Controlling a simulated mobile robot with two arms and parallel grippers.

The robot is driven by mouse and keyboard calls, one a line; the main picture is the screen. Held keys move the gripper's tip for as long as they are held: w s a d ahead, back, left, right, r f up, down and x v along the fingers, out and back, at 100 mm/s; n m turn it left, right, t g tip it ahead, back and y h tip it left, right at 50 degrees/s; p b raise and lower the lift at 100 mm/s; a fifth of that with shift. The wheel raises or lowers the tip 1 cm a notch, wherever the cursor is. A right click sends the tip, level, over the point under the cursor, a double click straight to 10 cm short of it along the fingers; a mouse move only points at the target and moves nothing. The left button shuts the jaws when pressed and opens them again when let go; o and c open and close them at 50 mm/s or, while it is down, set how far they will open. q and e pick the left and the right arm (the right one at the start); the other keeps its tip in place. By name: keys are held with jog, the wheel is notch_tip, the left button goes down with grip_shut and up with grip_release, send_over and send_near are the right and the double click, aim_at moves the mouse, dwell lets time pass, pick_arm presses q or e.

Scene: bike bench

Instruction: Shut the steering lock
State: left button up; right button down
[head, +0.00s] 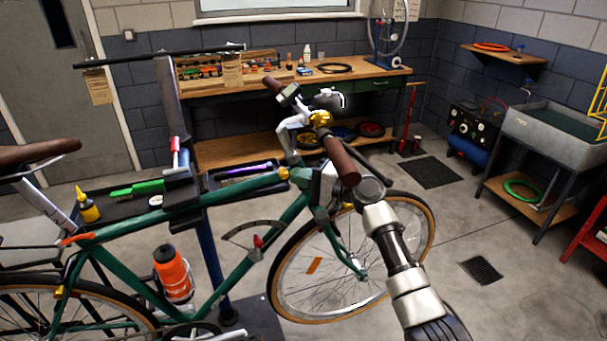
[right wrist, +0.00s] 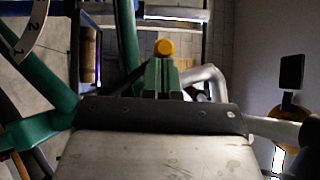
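The green bicycle (head: 250,184) is held in a work stand, with its front wheel turned out to the right. A small yellow-orange part (head: 284,174) sits at the front end of the top tube, by the head tube. It may be the steering lock; its state is too small to tell. My right gripper (head: 304,178) is at the head tube, just right of that part. In the right wrist view, its fingers (right wrist: 161,77) are close together, with a round orange knob (right wrist: 165,47) just beyond the tips. I see nothing between them. My left gripper is not in view.
The brown grip (head: 341,160) and brake lever of the handlebar hang close above my right gripper. A tool tray (head: 122,206) stands behind the top tube. A workbench (head: 350,77) is at the back and a sink (head: 560,135) at the right. The floor right of the bicycle is mostly clear.

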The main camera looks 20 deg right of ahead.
jog(key=a+f+n+g+h+p, duration=0.1)
jog(key=h+p, duration=0.1)
jog(key=a+f+n+g+h+p, duration=0.1)
jog(key=a+n, duration=0.1)
jog(key=shift+n+h+p, duration=0.3)
jog(key=shift+h+p, duration=0.05)
jog(key=shift+h, duration=0.05)
jog(key=shift+d, duration=0.15)
jog(key=shift+d+r, duration=0.1)
jog(key=shift+d, duration=0.65)
jog(key=s+d+b, duration=0.4)
jog(key=s+d, duration=0.5)
jog(key=shift+s+r, duration=0.2)
jog(key=shift+s, duration=0.05)
